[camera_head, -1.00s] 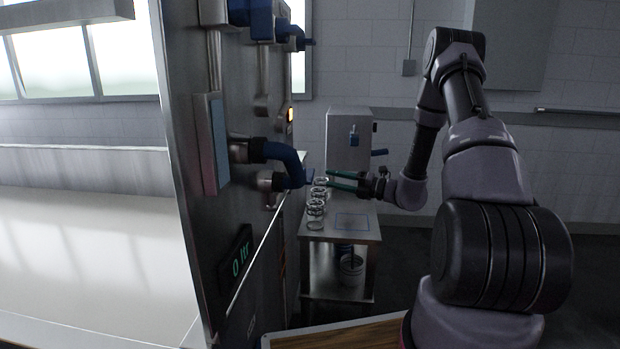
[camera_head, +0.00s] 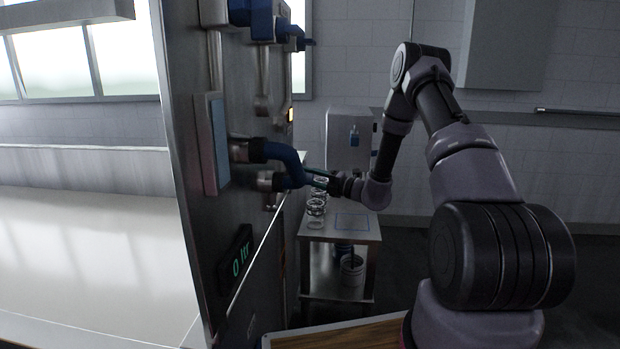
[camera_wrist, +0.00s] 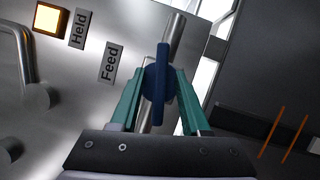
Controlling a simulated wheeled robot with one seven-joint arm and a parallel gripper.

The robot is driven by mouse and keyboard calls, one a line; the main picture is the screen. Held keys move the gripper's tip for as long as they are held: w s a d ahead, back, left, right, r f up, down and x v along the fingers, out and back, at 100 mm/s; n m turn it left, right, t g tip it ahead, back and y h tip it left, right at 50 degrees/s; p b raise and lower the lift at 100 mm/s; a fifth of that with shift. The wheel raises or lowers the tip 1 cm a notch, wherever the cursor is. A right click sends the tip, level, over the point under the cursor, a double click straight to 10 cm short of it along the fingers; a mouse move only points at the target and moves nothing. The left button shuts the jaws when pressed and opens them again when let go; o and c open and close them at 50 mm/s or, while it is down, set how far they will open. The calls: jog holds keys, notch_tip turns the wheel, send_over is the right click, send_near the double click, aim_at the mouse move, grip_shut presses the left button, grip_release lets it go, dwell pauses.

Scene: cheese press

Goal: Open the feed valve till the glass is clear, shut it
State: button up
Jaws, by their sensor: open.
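The feed valve's blue handle (camera_wrist: 161,84) stands between the two green fingers of my gripper (camera_wrist: 162,92) in the wrist view, under a plate reading "Feed" (camera_wrist: 111,63). The fingers are open, with a finger on each side of the handle; I cannot tell whether either touches it. A pale blue-grey sight glass (camera_head: 220,140) is on the panel's edge. A display (camera_head: 237,262) reads "0 ltr".
A lit amber lamp (camera_wrist: 50,18) sits by a "Held" plate (camera_wrist: 80,28). A metal bar handle (camera_wrist: 28,60) is on the panel. The floor right of the table is clear.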

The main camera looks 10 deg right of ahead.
grip_shut()
jog(key=shift+n, duration=0.4)
jog(key=n+y, duration=0.1)
jog(key=n, duration=0.2)
jog(key=shift+f, duration=0.1)
jog(key=n+y, duration=0.2)
jog(key=n, duration=0.2)
jog(key=shift+n+g, duration=0.3)
jog(key=shift+n, duration=0.1)
jog(key=n+g+y, duration=0.1)
jog(key=n, duration=0.2)
jog(key=n+g+y, duration=0.1)
jog(key=n, duration=0.2)
jog(key=shift+y, duration=0.3)
jog(key=shift+n+g+y, duration=0.5)
jog(key=shift+n+g, duration=0.7)
jog(key=shift+n, duration=1.3)
jog(key=shift+n+g, duration=0.3)
jog(key=shift+n, duration=0.1)
